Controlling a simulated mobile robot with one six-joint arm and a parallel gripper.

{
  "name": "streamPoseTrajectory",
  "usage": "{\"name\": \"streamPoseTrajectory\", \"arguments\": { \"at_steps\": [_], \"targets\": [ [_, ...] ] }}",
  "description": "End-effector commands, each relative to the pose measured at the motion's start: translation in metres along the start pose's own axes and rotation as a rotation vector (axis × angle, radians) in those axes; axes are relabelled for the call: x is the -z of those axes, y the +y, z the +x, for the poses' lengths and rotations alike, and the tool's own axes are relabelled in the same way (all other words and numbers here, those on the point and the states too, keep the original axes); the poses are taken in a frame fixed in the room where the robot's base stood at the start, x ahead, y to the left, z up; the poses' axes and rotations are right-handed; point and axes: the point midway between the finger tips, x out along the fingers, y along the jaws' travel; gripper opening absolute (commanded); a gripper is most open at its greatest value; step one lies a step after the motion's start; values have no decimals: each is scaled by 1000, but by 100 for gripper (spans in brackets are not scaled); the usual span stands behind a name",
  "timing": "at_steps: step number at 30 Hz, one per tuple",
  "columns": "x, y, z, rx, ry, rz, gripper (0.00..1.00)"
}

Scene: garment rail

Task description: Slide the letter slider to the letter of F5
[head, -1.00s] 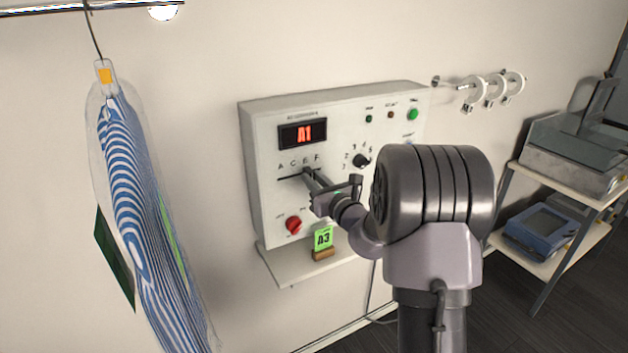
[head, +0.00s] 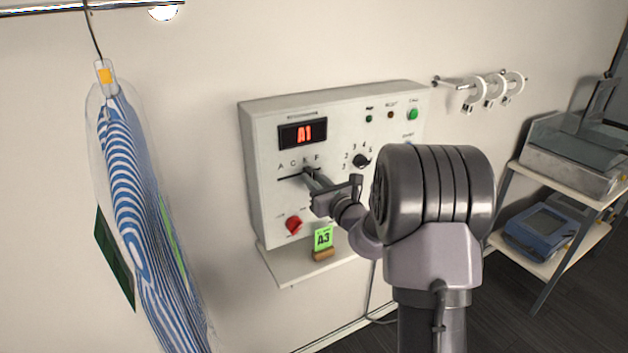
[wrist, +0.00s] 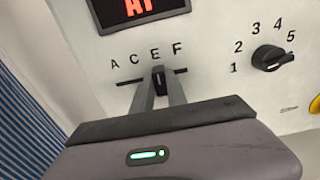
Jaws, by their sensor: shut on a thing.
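The control panel (head: 268,200) is a white box on the wall with a red display (head: 303,132) that reads A1. The letter slider (wrist: 158,73) is a dark knob in a horizontal slot below the letters A, C, E, F. In the wrist view the knob is just under the E. My gripper (wrist: 159,84) is shut on the slider knob; in the head view its fingers (head: 308,174) reach the slot and hide part of it. The number knob (wrist: 272,58) is black, right of the slider, with numbers 1 to 5 around it.
A red knob (head: 294,225) sits low on the panel. A green A3 card (head: 323,237) stands on the ledge (head: 283,270) below. A bagged striped garment (head: 150,220) hangs at left. Rings on a peg (head: 487,90) and a shelf (head: 550,262) are at right.

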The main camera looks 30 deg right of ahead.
Motion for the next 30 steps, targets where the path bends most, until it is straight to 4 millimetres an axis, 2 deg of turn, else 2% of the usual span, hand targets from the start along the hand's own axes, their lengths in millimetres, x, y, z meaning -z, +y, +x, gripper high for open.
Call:
{"name": "streamPoseTrajectory", "arguments": {
  "at_steps": [8, 16, 23, 24, 27, 30],
  "targets": [
    [1, -4, 0, 1, 2, 1, 0],
    [0, -39, 0, 2, 2, 0, 0],
    [0, -40, 0, 2, 1, 0, 0],
    [0, -40, 0, 2, 1, 0, 22],
    [0, -40, 0, 2, 0, 0, 40],
    [0, -40, 0, 1, 0, 0, 40]
  ]
}}
